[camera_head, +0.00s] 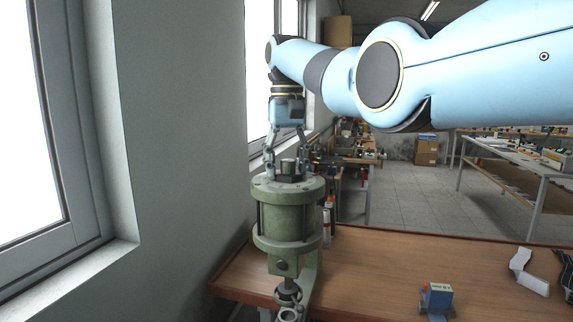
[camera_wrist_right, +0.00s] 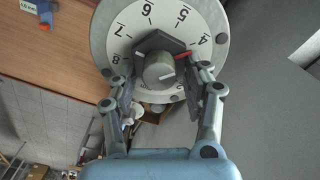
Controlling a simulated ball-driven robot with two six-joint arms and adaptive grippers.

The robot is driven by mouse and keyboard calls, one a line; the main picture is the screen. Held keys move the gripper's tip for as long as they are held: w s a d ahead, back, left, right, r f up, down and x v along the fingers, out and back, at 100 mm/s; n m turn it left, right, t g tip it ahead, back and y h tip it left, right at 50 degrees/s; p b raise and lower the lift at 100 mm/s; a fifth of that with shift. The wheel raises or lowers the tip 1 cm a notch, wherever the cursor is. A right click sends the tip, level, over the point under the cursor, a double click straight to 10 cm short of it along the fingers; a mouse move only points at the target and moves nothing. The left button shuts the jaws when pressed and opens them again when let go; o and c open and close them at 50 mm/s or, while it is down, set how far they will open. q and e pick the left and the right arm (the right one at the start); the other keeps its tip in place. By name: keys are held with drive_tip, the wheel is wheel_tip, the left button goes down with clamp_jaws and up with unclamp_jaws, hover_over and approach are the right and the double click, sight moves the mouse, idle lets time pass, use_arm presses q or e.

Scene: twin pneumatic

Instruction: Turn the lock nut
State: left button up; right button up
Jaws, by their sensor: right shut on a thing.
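The green pneumatic cylinder (camera_head: 287,212) stands upright at the table's left end, with a flat round top. In the right wrist view that top is a pale numbered dial (camera_wrist_right: 117,32) with a red mark. The dark hexagonal lock nut (camera_wrist_right: 149,42) sits at its centre, around a grey round stem (camera_wrist_right: 159,68) with a white line. The nut also shows in the head view (camera_head: 288,166). My right gripper (camera_head: 287,163) points down over the cylinder, its fingers (camera_wrist_right: 162,84) shut on opposite sides of the nut. The fingers hide part of the dial. My left gripper is not in view.
The wooden table (camera_head: 375,265) has free room right of the cylinder. A small blue device (camera_head: 436,298) and white pieces (camera_head: 528,272) lie there. Bottles (camera_head: 328,215) stand just behind the cylinder. A wall with windows (camera_head: 185,130) is close on the left.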

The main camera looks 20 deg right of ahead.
drive_tip(key=o, duration=1.2)
drive_tip(key=shift+c, duration=0.2)
wheel_tip(320, 180, up, 12)
